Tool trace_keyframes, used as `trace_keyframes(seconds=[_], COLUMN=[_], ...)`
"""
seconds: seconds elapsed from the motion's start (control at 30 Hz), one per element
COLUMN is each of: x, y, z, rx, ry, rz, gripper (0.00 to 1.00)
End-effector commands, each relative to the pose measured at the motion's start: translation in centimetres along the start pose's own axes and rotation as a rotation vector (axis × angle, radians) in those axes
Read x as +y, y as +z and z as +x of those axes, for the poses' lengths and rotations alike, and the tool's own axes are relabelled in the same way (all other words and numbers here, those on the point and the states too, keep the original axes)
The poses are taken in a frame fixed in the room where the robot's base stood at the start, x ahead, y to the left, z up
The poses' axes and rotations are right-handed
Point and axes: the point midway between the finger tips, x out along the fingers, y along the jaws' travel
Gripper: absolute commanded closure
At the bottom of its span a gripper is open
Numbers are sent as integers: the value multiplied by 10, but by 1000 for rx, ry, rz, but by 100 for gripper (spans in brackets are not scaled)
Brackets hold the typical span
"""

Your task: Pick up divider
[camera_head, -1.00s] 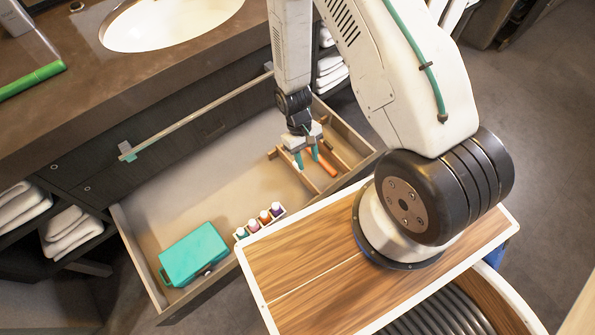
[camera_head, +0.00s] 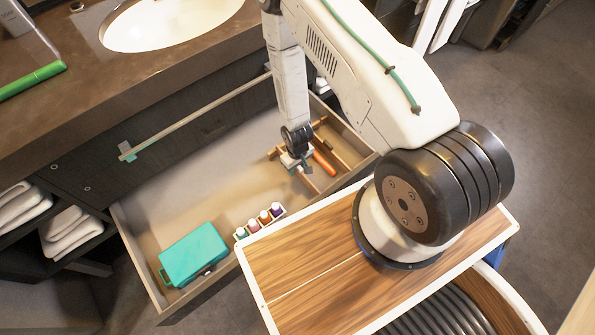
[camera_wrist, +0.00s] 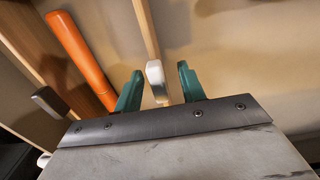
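A thin wooden divider (camera_wrist: 147,28) runs from the top of the wrist view toward my gripper (camera_wrist: 160,72). A pale, rounded piece (camera_wrist: 156,78) at its near end lies between the two green fingers. The fingers are apart, with a gap on each side of that piece, so my gripper is open around it and I see no grip. In the head view, my gripper (camera_head: 299,168) is low in the right part of the open drawer, among wooden strips. My wrist hides part of the divider there.
An orange handle (camera_wrist: 80,55) lies just left of the fingers, with a dark block (camera_wrist: 48,102) near it. The drawer (camera_head: 138,243) also holds a teal case (camera_head: 194,254) and a rack of small bottles (camera_head: 263,218). Its middle floor is bare.

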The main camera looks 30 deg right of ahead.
Motion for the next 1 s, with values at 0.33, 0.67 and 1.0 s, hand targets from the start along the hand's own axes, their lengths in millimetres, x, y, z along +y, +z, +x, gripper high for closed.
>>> trace_keyframes(seconds=[0.33,0.67,1.0], x=[2,2,2], y=[-1,-1,-2], z=[35,35,34], rx=[-1,-1,-1], ry=[0,0,0], rz=[0,0,0], gripper=[60,100,100])
